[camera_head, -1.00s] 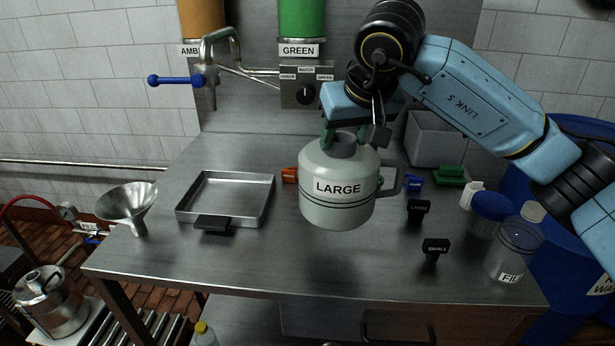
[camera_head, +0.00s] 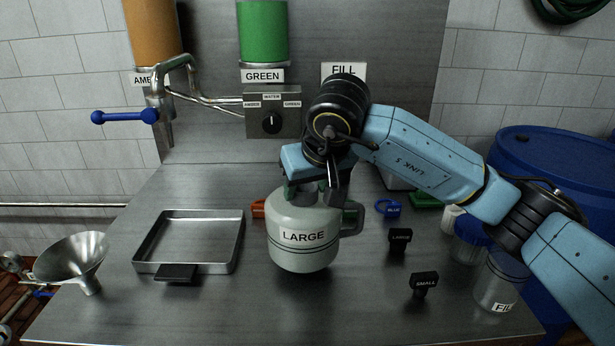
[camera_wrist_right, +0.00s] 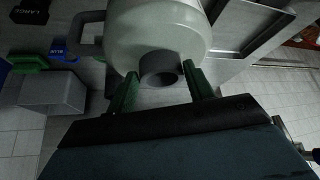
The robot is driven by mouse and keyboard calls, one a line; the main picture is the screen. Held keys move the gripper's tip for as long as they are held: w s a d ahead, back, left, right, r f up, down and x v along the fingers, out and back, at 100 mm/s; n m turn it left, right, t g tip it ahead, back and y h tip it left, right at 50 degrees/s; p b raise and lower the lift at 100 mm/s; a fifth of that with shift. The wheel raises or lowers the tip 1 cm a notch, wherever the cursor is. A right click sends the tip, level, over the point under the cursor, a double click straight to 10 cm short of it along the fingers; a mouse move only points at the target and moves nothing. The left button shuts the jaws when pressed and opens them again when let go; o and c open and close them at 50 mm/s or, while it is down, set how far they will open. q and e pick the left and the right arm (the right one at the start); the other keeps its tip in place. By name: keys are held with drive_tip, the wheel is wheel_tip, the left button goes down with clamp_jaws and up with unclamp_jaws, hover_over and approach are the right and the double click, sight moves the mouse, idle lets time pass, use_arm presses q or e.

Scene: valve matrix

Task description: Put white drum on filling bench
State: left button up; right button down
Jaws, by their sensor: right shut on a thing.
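The white drum (camera_head: 303,237), a pale jug with a LARGE label and a side handle, is upright over the middle of the filling bench (camera_head: 235,310). My right gripper (camera_head: 318,186) is above it, shut on its grey neck. In the right wrist view the green fingers of my right gripper (camera_wrist_right: 157,82) lie on both sides of the neck of the white drum (camera_wrist_right: 155,28). A dark shadow lies close under the drum; I cannot tell whether its base touches the bench. My left gripper is not in view.
A metal tray (camera_head: 236,252) and a funnel (camera_head: 72,258) stand to the left. LARGE (camera_head: 399,240) and SMALL (camera_head: 423,283) tags and clear jars (camera_head: 497,282) are to the right. The valve pipe (camera_head: 178,66) rises behind. The bench front is clear.

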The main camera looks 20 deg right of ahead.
sight(309, 200)
drive_tip(key=shift+f, duration=1.6)
drive_tip(key=c, duration=1)
unclamp_jaws()
drive_tip(key=shift+f, duration=0.3)
drive_tip(key=o, duration=0.4)
drive_tip(key=v, duration=1.2)
drive_tip(key=shift+r, duration=0.2)
